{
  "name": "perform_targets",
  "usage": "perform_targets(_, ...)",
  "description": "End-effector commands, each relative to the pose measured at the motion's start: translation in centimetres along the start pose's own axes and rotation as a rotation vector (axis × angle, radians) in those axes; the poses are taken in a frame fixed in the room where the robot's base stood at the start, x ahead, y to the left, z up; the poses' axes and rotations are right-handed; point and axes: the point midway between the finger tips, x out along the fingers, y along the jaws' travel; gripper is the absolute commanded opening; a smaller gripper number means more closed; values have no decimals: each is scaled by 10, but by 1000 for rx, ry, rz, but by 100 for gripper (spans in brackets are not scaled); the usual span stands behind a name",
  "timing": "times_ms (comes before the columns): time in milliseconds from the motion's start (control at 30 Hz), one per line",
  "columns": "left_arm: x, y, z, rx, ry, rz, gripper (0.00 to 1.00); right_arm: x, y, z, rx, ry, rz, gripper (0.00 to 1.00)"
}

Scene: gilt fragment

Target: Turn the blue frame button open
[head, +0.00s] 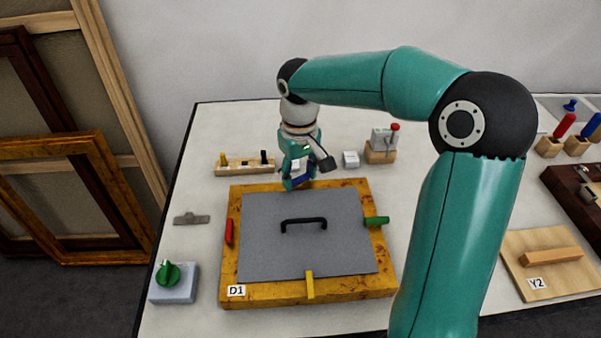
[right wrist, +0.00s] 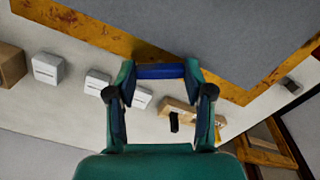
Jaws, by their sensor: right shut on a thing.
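A gilt frame (head: 347,290) labelled D1 lies on the table around a grey back panel (head: 265,255) with a black handle. The blue button is at the middle of its far side, mostly hidden by my right gripper (head: 296,182) in the head view. In the right wrist view the blue button (right wrist: 160,71) spans between the fingertips of my right gripper (right wrist: 160,76), which is shut on it. The button looks slanted to the frame's edge there. Red (head: 229,231), green (head: 377,221) and yellow (head: 310,285) buttons sit on the other sides. My left gripper is not in view.
Behind the frame stand a wooden block with pegs (head: 232,170), a small white block (head: 351,159) and a holder with a red-tipped tool (head: 381,152). A box with a green knob (head: 174,287) stands at left. A wooden board labelled Y2 (head: 517,245) lies at right.

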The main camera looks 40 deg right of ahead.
Motion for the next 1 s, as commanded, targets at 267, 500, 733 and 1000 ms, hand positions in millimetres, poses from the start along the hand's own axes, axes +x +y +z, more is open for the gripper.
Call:
perform_targets(267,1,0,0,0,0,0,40,-1,0,-1,249,4,0,17)
perform_targets(500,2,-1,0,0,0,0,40,-1,0,-1,413,4,0,17)
perform_targets(733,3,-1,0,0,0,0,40,-1,1,-1,498,5,0,17)
perform_targets(1000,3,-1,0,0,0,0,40,-1,1,-1,525,5,0,17)
